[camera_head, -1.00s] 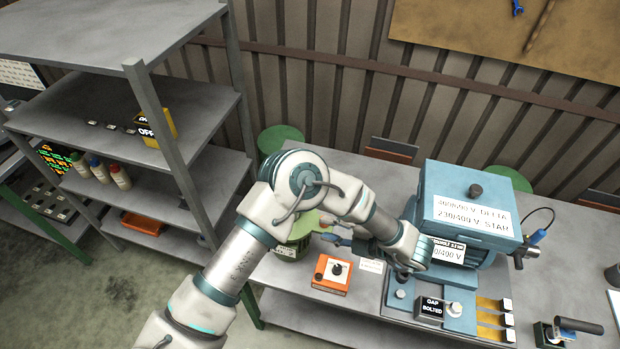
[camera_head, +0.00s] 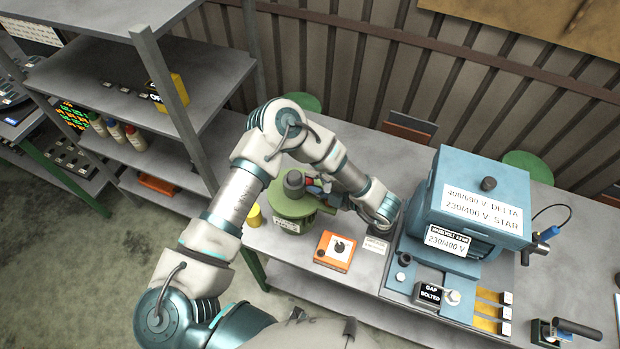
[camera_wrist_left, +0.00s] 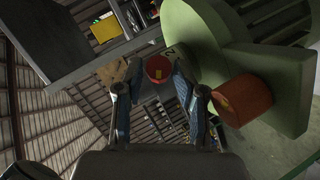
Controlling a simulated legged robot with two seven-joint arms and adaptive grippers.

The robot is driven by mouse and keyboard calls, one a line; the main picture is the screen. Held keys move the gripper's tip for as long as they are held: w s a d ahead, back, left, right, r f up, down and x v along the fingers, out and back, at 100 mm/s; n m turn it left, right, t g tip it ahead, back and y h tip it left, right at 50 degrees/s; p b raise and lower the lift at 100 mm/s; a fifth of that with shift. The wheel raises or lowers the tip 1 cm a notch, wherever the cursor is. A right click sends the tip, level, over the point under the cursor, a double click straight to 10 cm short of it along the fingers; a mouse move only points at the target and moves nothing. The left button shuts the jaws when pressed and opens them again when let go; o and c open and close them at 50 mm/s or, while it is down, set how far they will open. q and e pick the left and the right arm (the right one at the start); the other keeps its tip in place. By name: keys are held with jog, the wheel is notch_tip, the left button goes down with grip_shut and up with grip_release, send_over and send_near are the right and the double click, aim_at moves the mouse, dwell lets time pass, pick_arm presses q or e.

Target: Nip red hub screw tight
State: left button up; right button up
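The green hub (camera_head: 292,205) with a grey cap stands on the bench, left of the orange box. My left gripper (camera_head: 318,186) reaches its right side from the right, and red shows around the fingertips. In the left wrist view a red cylinder, which looks like the red hub screw (camera_wrist_left: 158,68), lies between the blue-padded fingertips. Narrow gaps seem to show on both sides, so the left gripper (camera_wrist_left: 157,80) looks open around it; contact is unclear. A second, orange-red cylinder (camera_wrist_left: 242,98) sits on the green hub (camera_wrist_left: 215,45), right of the fingers. My right gripper is out of view.
An orange box (camera_head: 334,251) with a black knob stands just in front of the gripper. A blue motor unit (camera_head: 470,205) stands to the right. A yellow cylinder (camera_head: 254,216) is left of the hub. A grey shelf rack (camera_head: 150,85) stands further left.

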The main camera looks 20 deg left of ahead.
pick_arm(q)
jog(key=d, duration=0.2)
jog(key=shift+d+r, duration=0.2)
jog(key=shift+d, duration=0.4)
jog(key=shift+a, duration=0.1)
jog(key=shift+a+f, duration=0.2)
jog(key=shift+a, duration=0.8)
grip_shut()
jog(key=shift+a+f, duration=0.15)
jog(key=shift+a, duration=0.4)
jog(key=shift+f, duration=0.1)
jog(key=shift+s+d, duration=0.1)
jog(key=shift+d, duration=0.2)
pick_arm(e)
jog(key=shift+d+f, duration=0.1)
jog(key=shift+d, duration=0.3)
